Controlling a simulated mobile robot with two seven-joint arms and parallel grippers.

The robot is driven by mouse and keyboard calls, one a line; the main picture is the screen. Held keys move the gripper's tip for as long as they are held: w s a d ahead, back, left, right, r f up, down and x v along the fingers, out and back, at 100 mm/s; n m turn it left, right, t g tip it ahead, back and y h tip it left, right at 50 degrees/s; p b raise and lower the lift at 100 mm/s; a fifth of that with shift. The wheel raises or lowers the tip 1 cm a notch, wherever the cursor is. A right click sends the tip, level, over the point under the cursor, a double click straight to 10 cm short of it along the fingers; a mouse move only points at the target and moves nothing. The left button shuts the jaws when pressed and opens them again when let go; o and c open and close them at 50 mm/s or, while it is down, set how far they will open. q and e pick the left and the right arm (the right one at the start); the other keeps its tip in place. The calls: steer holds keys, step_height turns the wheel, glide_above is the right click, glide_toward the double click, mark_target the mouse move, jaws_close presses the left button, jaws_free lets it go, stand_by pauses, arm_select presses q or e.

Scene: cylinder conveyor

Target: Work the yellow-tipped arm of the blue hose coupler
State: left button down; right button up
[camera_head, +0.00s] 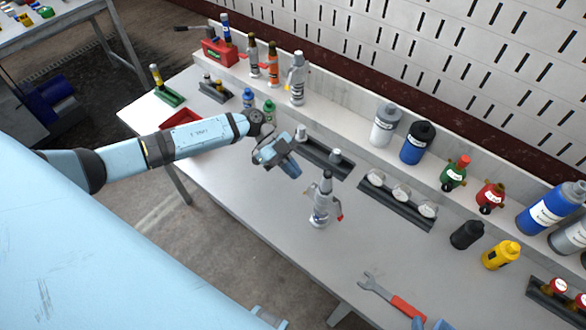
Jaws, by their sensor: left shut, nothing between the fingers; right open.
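A silver coupler with a dark top and a small blue mark (319,208) stands upright on the table, with a red-tipped arm at its right. A similar silver coupler (297,80) stands on the back ledge, with a small yellow tip at its left. I cannot tell which is the blue hose coupler. My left gripper (292,169) is shut and empty above the table, up and left of the table coupler and apart from it. My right gripper (430,324) shows only as blue tips at the bottom edge, open; the rest is out of view.
A dark rack (323,158) with silver pieces and another with round gauges (398,206) lie behind the table coupler. A red-handled wrench (393,298) lies at the front. Bottles line the back ledge (340,108).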

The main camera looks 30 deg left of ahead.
steer(key=shift+f+b, duration=0.55)
steer(key=shift+f, duration=0.1)
arm_select(q)
steer(key=w+a+r, duration=0.1)
steer(key=w+a, duration=0.1)
steer(key=a, duration=1.1)
steer(key=shift+w+a+r, duration=0.2)
steer(key=shift+w+r, duration=0.05)
steer(key=shift+r, duration=0.1)
arm_select(e)
steer(key=shift+a, duration=0.1)
steer(key=shift+r, duration=0.2)
arm_select(q)
steer(key=shift+s, duration=0.1)
